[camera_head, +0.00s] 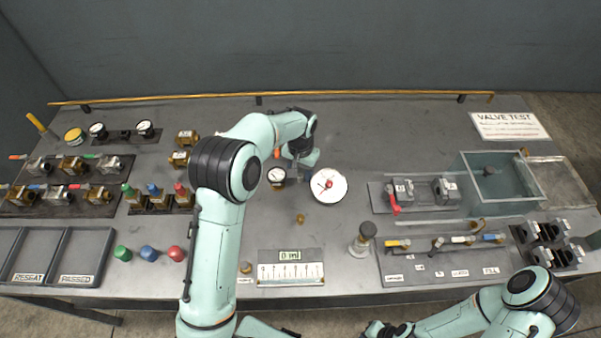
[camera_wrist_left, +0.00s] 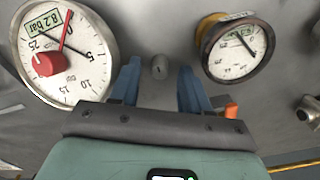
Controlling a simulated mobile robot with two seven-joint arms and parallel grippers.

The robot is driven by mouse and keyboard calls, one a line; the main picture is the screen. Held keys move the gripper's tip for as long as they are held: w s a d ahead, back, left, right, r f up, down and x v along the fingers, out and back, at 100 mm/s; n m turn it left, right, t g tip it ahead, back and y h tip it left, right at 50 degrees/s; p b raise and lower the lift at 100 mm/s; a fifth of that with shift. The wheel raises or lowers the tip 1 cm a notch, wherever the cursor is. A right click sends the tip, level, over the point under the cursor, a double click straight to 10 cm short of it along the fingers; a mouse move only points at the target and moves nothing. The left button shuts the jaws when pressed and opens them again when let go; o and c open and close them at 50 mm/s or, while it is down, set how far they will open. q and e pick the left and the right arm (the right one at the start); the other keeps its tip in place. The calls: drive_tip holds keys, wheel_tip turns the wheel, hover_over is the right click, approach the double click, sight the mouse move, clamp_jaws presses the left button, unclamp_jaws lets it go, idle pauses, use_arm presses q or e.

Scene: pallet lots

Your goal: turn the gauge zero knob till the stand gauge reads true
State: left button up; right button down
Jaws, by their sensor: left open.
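The large white dial gauge (camera_head: 337,192) lies right of my left gripper (camera_head: 302,172). A red knob (camera_wrist_left: 47,63) sits on its face; a green label on it reads 8.2 bar. A smaller brass-cased gauge (camera_head: 276,175) stands on the other side; its dial (camera_wrist_left: 236,52) shows a dark needle. In the left wrist view my left gripper (camera_wrist_left: 159,80) is open, its blue fingers apart. A small grey slotted knob (camera_wrist_left: 159,66) shows between the fingertips; contact cannot be told. My right gripper (camera_head: 383,329) is at the bottom edge, its jaws unclear.
Green, blue and red caps (camera_head: 148,253) stand at front left beside a grey two-part tray (camera_head: 37,284). A scale plate (camera_head: 291,278) lies at front middle. A valve block (camera_head: 419,208) and a water tank (camera_head: 505,207) stand right. A brass rail (camera_head: 350,93) runs along the back.

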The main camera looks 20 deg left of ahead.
use_arm(q)
drive_tip(key=shift+f, duration=0.45)
drive_tip(key=shift+c, duration=0.4)
clamp_jaws()
drive_tip(key=shift+w+n, duration=0.1)
drive_tip(key=shift+n, duration=3.1)
use_arm(e)
drive_tip(key=shift+w+r, duration=0.25)
drive_tip(key=shift+w, duration=0.1)
use_arm(q)
drive_tip(key=shift+r, duration=0.1)
drive_tip(key=shift+o, duration=0.4)
unclamp_jaws()
